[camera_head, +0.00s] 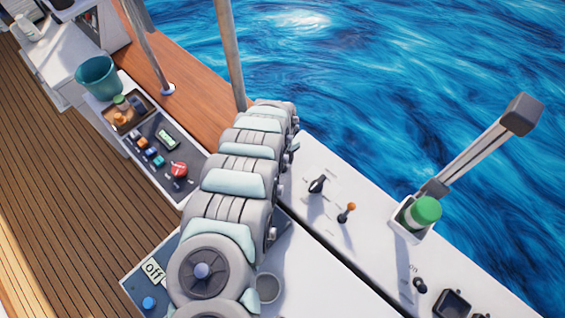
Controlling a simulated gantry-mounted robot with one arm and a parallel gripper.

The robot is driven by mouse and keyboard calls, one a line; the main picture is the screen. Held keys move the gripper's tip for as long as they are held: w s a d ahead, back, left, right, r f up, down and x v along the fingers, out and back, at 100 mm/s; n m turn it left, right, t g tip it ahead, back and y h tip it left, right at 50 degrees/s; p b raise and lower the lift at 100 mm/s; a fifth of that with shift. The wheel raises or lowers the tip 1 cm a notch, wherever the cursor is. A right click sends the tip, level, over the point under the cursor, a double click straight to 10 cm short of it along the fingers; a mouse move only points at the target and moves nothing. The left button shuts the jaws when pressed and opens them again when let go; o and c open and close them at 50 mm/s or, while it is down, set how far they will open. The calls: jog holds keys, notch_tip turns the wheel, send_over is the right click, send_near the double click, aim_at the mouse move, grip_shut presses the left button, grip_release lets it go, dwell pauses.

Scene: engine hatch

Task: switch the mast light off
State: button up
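No switch in view carries a readable mast-light name, so I cannot tell which one it is. A dark panel at the lower left has a label reading "off" (153,270) and a blue knob (149,303); my arm covers much of this panel. A small black toggle (420,285) stands on the white surface at the lower right, with faint lettering beside it. A black lever (317,185) and an orange-tipped lever (347,211) stand right of my arm. My arm crosses the middle; no gripper fingers show.
A dark panel (176,187) holds a red button (179,169), small coloured switches and a display. A teal bucket (97,77) and a tray of jars stand behind it. A green-capped container (422,212) sits beside a tall grey lever (480,150). Posts rise at the back.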

grip_shut()
dwell(0.3)
dwell(1.1)
